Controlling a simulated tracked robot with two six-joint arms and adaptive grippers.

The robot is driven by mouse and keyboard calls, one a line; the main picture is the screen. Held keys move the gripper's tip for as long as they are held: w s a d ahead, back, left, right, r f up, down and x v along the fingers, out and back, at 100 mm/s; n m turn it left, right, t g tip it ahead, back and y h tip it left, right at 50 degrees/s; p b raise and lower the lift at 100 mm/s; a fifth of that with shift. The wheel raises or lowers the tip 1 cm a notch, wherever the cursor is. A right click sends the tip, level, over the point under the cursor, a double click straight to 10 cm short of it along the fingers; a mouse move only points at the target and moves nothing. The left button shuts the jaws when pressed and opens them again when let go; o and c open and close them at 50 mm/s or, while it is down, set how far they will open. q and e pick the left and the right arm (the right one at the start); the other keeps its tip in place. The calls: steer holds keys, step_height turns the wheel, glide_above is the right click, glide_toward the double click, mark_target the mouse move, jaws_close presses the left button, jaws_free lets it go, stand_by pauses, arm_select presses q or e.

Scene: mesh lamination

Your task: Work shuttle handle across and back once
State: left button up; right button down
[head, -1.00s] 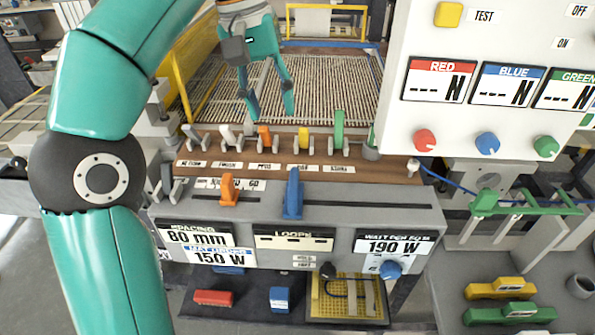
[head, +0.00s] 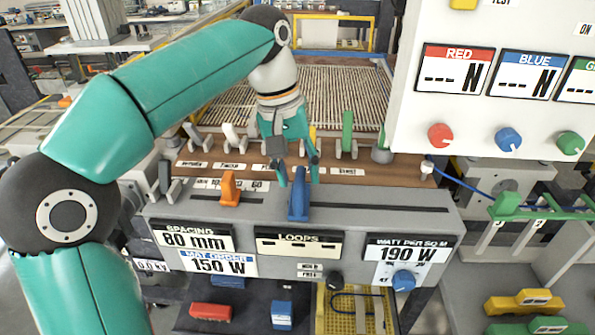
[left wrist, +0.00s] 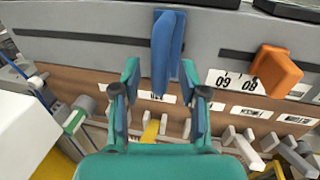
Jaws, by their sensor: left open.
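The blue handle (head: 298,203), which looks like the shuttle handle, stands upright in a long dark slot on the grey console (head: 400,222). It also shows in the left wrist view (left wrist: 167,50). My left gripper (head: 298,178) is open just above and behind the handle. In the left wrist view its fingertips (left wrist: 160,78) lie to either side of the handle's near end, not closed on it. Whether a finger touches it I cannot tell. My right gripper is in neither view.
An orange handle (head: 228,188) stands left of the blue one, by a number scale. Several small levers, including a green one (head: 347,132), line the brown strip behind. A white panel (head: 470,120) with knobs overhangs at the right. The slot right of the blue handle is clear.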

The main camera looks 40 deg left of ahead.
arm_select(q)
jaws_close()
stand_by(0.3)
